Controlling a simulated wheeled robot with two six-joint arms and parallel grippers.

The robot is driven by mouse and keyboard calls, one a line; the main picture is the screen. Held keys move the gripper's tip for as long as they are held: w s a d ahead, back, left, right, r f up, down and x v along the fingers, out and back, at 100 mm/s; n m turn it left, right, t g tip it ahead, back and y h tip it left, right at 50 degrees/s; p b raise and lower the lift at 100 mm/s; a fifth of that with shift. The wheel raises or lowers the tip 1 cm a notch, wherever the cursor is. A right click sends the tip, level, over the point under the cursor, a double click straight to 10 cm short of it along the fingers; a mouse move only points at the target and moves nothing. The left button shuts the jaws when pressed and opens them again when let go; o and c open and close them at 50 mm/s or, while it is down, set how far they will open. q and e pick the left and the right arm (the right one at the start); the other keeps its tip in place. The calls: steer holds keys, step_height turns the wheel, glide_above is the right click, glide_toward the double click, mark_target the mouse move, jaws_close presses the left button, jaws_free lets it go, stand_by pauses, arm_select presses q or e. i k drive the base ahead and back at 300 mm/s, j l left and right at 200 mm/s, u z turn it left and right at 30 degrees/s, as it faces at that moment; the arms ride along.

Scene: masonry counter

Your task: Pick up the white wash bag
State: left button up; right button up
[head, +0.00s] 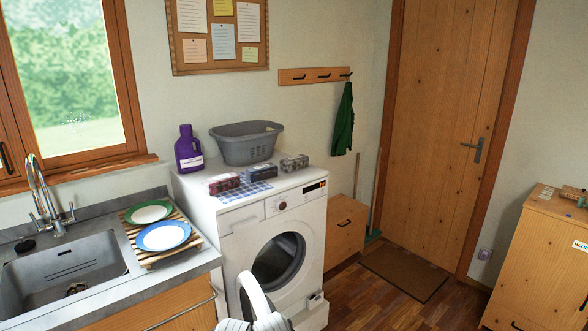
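I cannot clearly make out a white wash bag. Three small dark mottled packs lie on top of the washing machine (282,228): a dark red one (223,183) at the left, a dark blue-black one (262,172) in the middle and a grey one (294,163) at the right. I cannot tell if any of them is a wash bag. The machine's round front opening is dark inside. A white arched piece with grey-white parts shows at the bottom edge in front of the machine; it is cut off and I cannot tell what it is. Neither gripper is in view.
A blue checked cloth (245,191), a grey basket (247,146) and a purple bottle (188,150) are on the machine. Left of it are a slatted rack with two plates (164,236) and a sink (65,275). A wooden cabinet (545,265) stands right; floor lies between.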

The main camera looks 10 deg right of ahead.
mark_target(288, 164)
steer(key=i+l+z, duration=0.3)
steer(key=i+l, duration=0.4)
steer(key=i+l+z, duration=0.3)
steer(key=i+l, duration=0.25)
steer(key=i, duration=0.2)
